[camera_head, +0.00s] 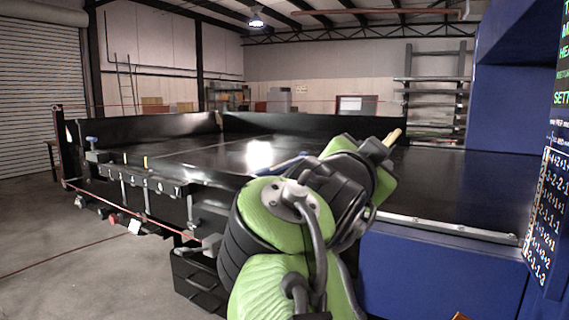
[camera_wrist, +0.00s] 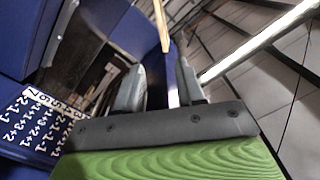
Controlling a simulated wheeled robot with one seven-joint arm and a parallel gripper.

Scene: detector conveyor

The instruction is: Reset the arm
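My arm reaches forward over the front edge of the conveyor in the head view, and my gripper (camera_head: 388,147) is at its far end, partly hidden by the wrist. In the wrist view my gripper (camera_wrist: 160,72) has two grey fingers standing apart, with a gap between them. A tan stick-like piece (camera_wrist: 162,24) shows beyond the fingertips, and a pale strip shows in the gap. A tan piece (camera_head: 392,137) also shows at the gripper end in the head view. I cannot tell whether it touches the fingers.
The black conveyor bed (camera_head: 200,157) spreads behind and left of my arm. A blue machine housing (camera_head: 516,110) with a screen and number panel (camera_head: 544,215) stands at the right. Open floor (camera_head: 100,260) shows at left.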

